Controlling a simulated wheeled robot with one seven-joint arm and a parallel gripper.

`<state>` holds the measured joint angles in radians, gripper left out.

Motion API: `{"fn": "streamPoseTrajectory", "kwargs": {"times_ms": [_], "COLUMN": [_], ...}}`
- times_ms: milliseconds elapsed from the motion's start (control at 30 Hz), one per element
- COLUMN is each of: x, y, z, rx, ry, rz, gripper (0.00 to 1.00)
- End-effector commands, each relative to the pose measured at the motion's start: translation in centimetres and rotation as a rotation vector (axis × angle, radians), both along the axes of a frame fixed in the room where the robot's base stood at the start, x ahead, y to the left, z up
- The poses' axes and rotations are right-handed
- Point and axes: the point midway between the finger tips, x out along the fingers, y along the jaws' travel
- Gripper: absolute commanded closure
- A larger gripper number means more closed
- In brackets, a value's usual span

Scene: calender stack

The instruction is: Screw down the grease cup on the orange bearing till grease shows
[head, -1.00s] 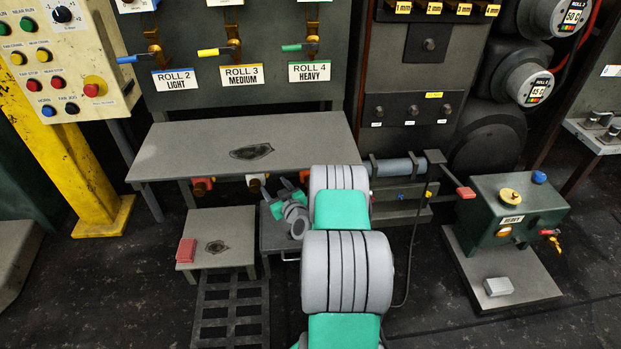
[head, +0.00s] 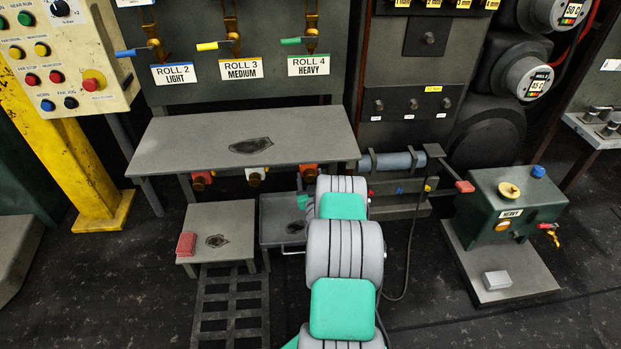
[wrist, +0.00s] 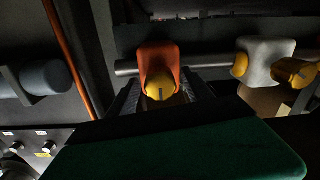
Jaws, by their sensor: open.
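The orange bearing (wrist: 158,58) hangs on a grey shaft in the wrist view, with a rounded yellow grease cup (wrist: 160,86) on its near face. In the head view, an orange bearing (head: 309,171) shows under the bench's right end. My gripper (wrist: 162,92) is open, with one dark finger on each side of the yellow cup. Whether the fingers touch the cup is too dark to tell. No grease can be made out. In the head view my arm hides most of the gripper.
A white bearing (wrist: 268,60) with a yellow cup sits beside the orange one. The bench (head: 245,142) overhangs the bearings. A low table (head: 222,219) stands to the left, and a green pump box (head: 505,210) to the right. A grey cylinder (wrist: 38,78) and orange pipe (wrist: 68,55) are close by.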

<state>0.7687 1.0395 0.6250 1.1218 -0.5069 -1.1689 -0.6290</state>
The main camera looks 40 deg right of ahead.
Motion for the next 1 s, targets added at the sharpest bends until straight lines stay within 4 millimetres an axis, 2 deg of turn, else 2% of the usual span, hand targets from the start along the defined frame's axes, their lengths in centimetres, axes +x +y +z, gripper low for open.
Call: {"fn": "streamPoseTrajectory", "kwargs": {"times_ms": [67,800,1000], "x": [0.00,-0.05,-0.05], "y": [0.00,-0.05,-0.08], "z": [0.04,0.06,0.04], "rx": [0.000,-0.001,0.007], "ry": [0.000,0.000,-0.006], "rz": [0.000,-0.001,-0.001], "gripper": [0.41,1.00,1.00]}}
